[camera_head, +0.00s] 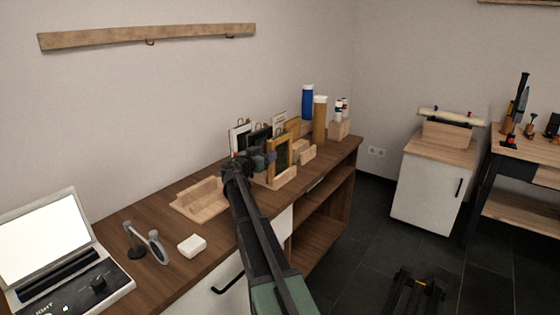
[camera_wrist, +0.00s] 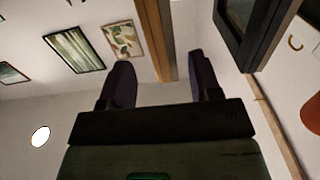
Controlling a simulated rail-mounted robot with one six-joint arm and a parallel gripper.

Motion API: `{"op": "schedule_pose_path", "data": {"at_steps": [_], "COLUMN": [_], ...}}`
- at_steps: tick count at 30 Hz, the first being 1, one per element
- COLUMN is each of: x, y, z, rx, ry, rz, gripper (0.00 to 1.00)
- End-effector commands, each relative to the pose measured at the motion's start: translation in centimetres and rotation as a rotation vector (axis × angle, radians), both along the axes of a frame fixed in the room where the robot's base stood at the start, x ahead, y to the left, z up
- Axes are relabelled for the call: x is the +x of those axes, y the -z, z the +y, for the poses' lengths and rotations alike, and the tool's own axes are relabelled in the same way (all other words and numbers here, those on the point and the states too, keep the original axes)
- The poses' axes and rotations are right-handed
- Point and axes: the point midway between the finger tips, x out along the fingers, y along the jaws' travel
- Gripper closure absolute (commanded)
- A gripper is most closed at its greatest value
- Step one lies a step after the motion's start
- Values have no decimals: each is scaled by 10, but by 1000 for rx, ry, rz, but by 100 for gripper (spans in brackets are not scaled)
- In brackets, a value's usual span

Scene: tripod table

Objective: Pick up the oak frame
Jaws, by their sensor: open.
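The oak frame (camera_head: 279,152) stands upright with a dark picture in it, in a light wooden holder on the brown table. My gripper (camera_head: 258,160) is at its left side in the head view and hides part of the frames behind. In the wrist view my gripper (camera_wrist: 158,70) is open, with two dark fingers apart. A long oak-coloured bar (camera_wrist: 160,38), which looks like an edge of the oak frame, shows between the fingers with gaps at both sides. I cannot tell whether it is as near as the fingertips.
A black frame (camera_wrist: 248,28) is close to the right finger in the wrist view. A white frame (camera_head: 238,138) stands behind my gripper. An empty wooden holder (camera_head: 203,200) lies to the left. A brown bottle (camera_head: 320,119) and a blue bottle (camera_head: 307,101) stand behind.

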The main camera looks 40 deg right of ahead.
Motion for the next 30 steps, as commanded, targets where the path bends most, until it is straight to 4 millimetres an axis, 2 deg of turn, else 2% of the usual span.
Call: {"op": "schedule_pose_path", "data": {"at_steps": [2,8,15,22,30], "x": [4,7,21,20,20], "y": [0,1,3,3,3], "z": [-12,-20,-60,-63,-63], "rx": [0,1,2,3,3], "ry": [1,0,1,0,0], "rz": [0,1,1,2,2], "gripper": [43,43,43,43,84]}}
